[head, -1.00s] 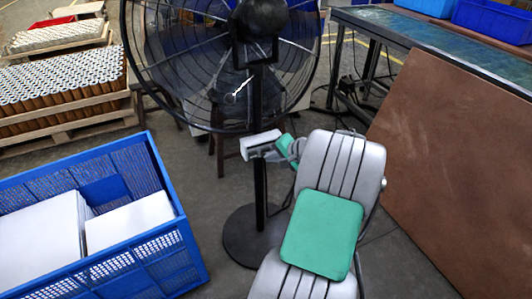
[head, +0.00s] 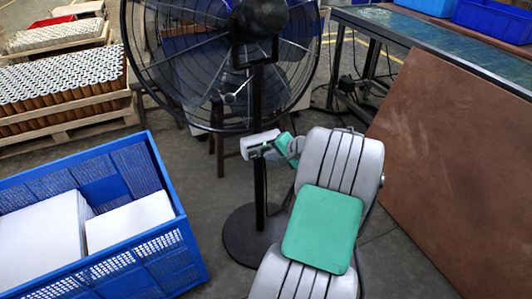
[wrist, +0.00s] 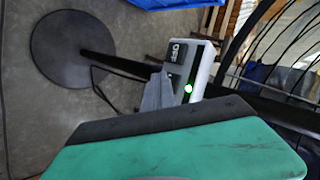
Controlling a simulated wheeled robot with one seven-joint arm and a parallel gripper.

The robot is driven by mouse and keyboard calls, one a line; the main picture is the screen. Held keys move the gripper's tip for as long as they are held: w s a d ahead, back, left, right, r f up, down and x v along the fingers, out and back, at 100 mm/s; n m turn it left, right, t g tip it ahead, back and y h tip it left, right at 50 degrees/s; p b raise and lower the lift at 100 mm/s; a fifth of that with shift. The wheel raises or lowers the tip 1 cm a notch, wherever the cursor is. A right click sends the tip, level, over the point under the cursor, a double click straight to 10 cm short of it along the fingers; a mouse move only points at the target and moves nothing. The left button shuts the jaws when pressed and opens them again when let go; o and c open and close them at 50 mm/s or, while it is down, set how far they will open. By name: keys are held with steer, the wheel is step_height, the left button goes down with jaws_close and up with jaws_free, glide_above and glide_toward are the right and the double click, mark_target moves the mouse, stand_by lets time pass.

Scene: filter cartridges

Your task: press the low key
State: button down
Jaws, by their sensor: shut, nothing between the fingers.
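A white control box (head: 258,145) sits on the black pole of a large stand fan (head: 225,60). In the wrist view the box (wrist: 203,72) shows a dark face with white lettering and a small lit green spot (wrist: 188,89). I cannot pick out the low key by its label. My gripper (head: 276,152) is at the right side of the box in the head view. In the wrist view its grey fingers (wrist: 158,92) are together and empty, close against the box face, and hide part of it. I cannot tell whether they touch a key.
A blue crate (head: 190,245) with white blocks stands at the left. Pallets of filter cartridges (head: 60,85) are behind it. A brown board (head: 450,150) leans on a table (head: 440,38) at the right. The fan's round base (head: 250,232) stands on the floor.

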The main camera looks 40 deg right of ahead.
steer(key=shift+s+a+p, duration=0.25)
steer(key=shift+s+p, duration=0.15)
steer(key=shift+s, duration=0.35)
steer(key=s+p, duration=0.1)
steer(key=s, duration=0.1)
steer(key=s+a+p, duration=0.1)
steer(key=s, duration=0.1)
steer(key=shift+s+a, duration=0.2)
steer(key=shift+s, duration=0.2)
stand_by(0.4)
